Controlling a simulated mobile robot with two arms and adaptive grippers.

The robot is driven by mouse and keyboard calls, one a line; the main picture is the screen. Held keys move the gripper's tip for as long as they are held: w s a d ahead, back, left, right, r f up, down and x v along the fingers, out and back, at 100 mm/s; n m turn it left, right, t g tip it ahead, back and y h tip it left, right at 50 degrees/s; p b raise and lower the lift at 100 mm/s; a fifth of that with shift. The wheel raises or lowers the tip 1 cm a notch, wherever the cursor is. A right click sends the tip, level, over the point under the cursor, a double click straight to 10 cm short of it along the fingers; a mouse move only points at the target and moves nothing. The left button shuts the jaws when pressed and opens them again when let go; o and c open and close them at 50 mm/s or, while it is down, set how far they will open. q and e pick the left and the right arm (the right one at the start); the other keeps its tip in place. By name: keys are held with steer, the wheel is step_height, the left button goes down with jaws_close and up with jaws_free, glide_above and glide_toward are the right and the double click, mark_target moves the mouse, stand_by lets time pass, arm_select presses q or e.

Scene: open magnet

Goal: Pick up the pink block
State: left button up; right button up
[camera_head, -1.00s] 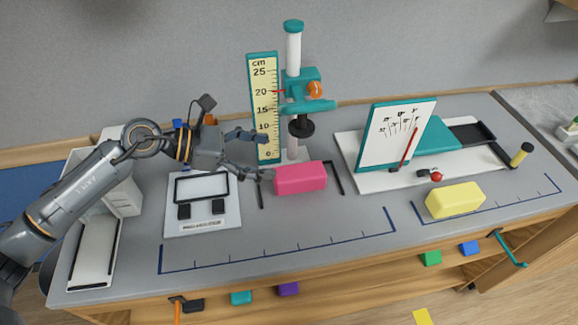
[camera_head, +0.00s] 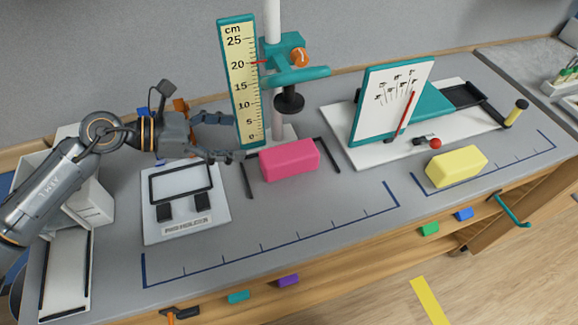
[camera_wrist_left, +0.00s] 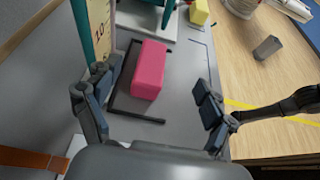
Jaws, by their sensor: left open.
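The pink block (camera_head: 289,160) lies on the grey table between two dark strips, in front of the ruler stand. My left gripper (camera_head: 232,138) is open and empty, just left of the block, with its fingers pointing right toward it. In the left wrist view, the pink block (camera_wrist_left: 149,70) sits ahead of the open fingers, between their lines and nearer the left finger. The left gripper (camera_wrist_left: 155,100) does not appear to touch it.
The ruler (camera_head: 241,85) and its teal-clamped stand (camera_head: 285,55) rise right behind the block. A white dial board (camera_head: 390,105) and a yellow block (camera_head: 457,166) are to the right. The table's front middle is clear.

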arm_select(q)
steer(key=b, duration=0.3)
glide_toward(280, 154)
steer(key=r, duration=0.1)
arm_select(e)
step_height(280, 154, down, 4)
steer(key=w, duration=0.1)
arm_select(q)
steer(key=p+x, duration=0.2)
steer(key=x, duration=0.5)
steer(key=shift+s, duration=0.1)
steer(key=shift+d+f, duration=0.25)
steer(key=shift+d, duration=0.2)
steer(key=p+x, duration=0.1)
steer(key=x, duration=0.1)
steer(key=p+x, duration=0.1)
steer(key=x, duration=0.1)
steer(key=shift+w+f, duration=0.2)
steer(key=shift+f, duration=0.15)
steer(key=shift+d+f, duration=0.15)
steer(key=shift+d, duration=0.05)
steer(key=c, duration=1)
arm_select(e)
steer(key=r, duration=0.4)
steer(key=shift+a, duration=0.25)
